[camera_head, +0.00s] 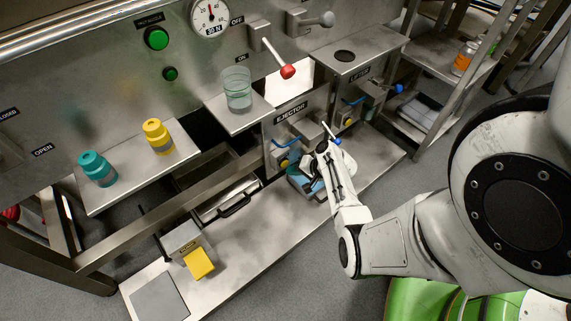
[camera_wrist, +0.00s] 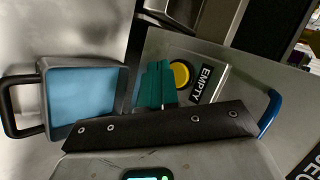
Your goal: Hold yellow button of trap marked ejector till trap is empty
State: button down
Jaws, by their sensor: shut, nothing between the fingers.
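The trap marked EJECTOR (camera_head: 292,113) is the metal unit at the centre of the head view, with a blue handle (camera_head: 288,143). Its yellow button (camera_head: 284,163) shows low on it. In the wrist view the round yellow button (camera_wrist: 181,74) sits beside an EMPTY label (camera_wrist: 202,83). My gripper (camera_wrist: 157,83) has teal fingers, shut together with nothing between them. They are just left of the button and cover its left edge; I cannot tell if they touch it. The trap's inside is hidden. A tray with a blue floor and black handle (camera_wrist: 45,100) lies left of the fingers.
A similar unit (camera_head: 365,95) with a blue handle and yellow button (camera_head: 348,122) stands to the right. A red-knobbed lever (camera_head: 288,71) and a glass beaker (camera_head: 237,88) are above. Teal (camera_head: 97,168) and yellow (camera_head: 158,136) bottles stand on the left shelf.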

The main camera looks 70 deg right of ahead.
jog(key=s+a, duration=0.1)
jog(key=s+p, duration=0.1)
jog(key=s, duration=0.1)
jog(key=s+a, duration=0.1)
jog(key=shift+s+a+p, duration=0.15)
jog(key=shift+a+p, duration=0.15)
jog(key=shift+p, duration=0.1)
dwell(0.6)
